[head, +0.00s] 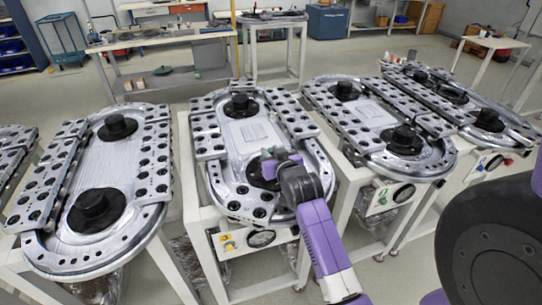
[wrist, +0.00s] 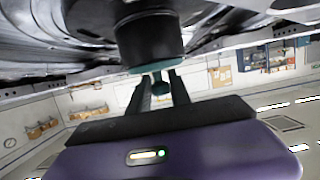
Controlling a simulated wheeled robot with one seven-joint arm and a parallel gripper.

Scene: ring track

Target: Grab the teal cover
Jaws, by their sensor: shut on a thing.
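The teal cover (wrist: 142,69) shows in the wrist view as a thin teal disc at the end of a black hub (wrist: 148,38), with a small dark teal knob between my fingers. My gripper (wrist: 160,84) is shut on this knob. The cover appears to touch the hub's end face; I cannot tell whether any gap is there. In the head view, my gripper (head: 279,158) is over the near hub of the middle ring track (head: 214,178). A sliver of the teal cover (head: 266,154) shows beside the fingers, and my wrist hides most of the hub.
The middle track's far hub (head: 240,104) stands clear. Similar tracks with black hubs flank it, one at left (head: 58,250) and others at right (head: 372,112). White frames carry them. A workbench (head: 150,42) stands behind, with open floor around it.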

